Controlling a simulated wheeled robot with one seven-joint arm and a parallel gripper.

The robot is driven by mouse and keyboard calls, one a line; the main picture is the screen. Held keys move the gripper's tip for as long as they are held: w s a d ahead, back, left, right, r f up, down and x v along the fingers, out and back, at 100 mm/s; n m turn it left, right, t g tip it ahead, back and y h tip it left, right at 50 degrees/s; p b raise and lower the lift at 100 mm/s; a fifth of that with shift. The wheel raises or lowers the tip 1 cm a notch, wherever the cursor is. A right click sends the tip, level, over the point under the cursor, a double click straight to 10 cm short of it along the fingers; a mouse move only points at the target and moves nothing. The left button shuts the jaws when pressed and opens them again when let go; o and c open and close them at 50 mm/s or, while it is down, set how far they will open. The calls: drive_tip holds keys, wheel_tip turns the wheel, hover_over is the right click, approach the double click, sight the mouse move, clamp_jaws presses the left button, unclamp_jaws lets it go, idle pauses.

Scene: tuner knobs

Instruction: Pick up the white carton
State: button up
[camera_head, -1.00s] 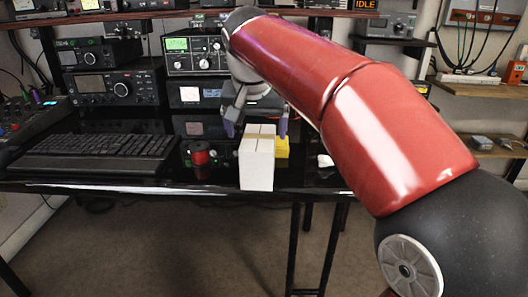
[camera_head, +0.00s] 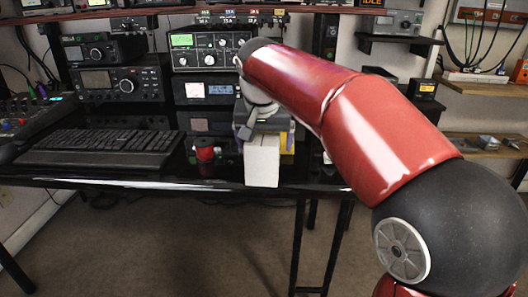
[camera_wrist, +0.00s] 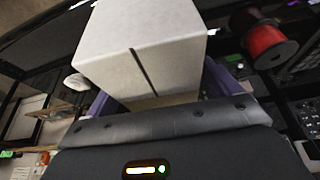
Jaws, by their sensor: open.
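The white carton (camera_head: 262,162) stands upright near the front edge of the black desk (camera_head: 130,185). In the wrist view the carton (camera_wrist: 145,50) fills the upper middle, with a dark line down one face. My gripper (camera_head: 264,138) is above and around the carton's upper part, pointing down. In the wrist view my gripper (camera_wrist: 162,95) is open, with a purple finger on each side of the carton. I cannot tell whether either finger touches it. The carton's far side is hidden.
A red spool (camera_head: 205,154) stands left of the carton, and a keyboard (camera_head: 102,148) lies farther left. A yellow object (camera_head: 288,147) shows just behind the carton at right. Radio equipment (camera_head: 208,50) stacks up behind. The desk's front edge is close.

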drive_tip(key=shift+f, duration=0.2)
idle(0.3)
drive_tip(key=c, duration=1.1)
drive_tip(key=shift+r, duration=0.1)
